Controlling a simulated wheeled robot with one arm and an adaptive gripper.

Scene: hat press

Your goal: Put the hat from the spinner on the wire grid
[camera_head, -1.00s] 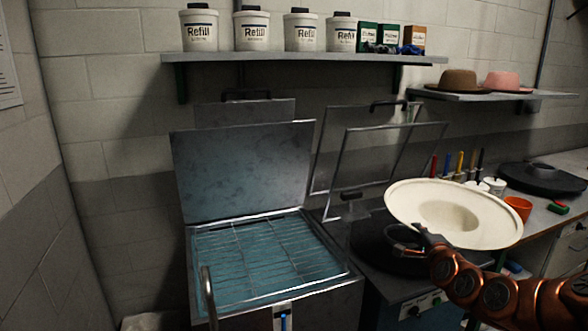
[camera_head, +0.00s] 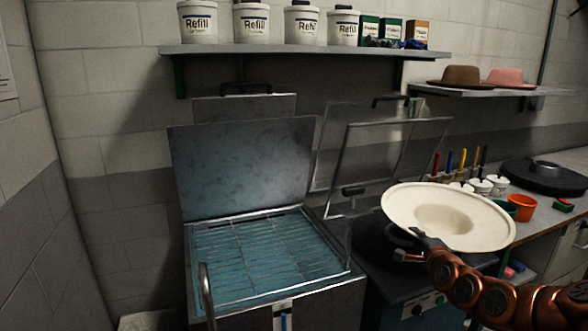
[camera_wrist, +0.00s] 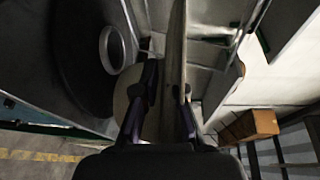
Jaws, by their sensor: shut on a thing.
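The cream hat (camera_head: 487,222) is held in the air at the right of the head view, its brim tilted and its hollow facing me. My gripper (camera_head: 420,236) is shut on the near left edge of the brim. In the wrist view the brim (camera_wrist: 175,60) shows edge-on between the fingers of my gripper (camera_wrist: 160,92). The wire grid (camera_head: 265,250) lies in the open metal tank at left, above blue liquid. The hat is to the right of the grid, apart from it. The spinner (camera_head: 375,235) appears to be the dark round plate behind and below the hat, partly hidden.
The tank's raised lid (camera_head: 240,168) stands behind the grid, and a metal handle (camera_head: 207,297) rises at its front. An open metal frame (camera_head: 385,160) stands between tank and hat. Cups and tools (camera_head: 485,185) crowd the right counter. A shelf (camera_head: 300,48) hangs above.

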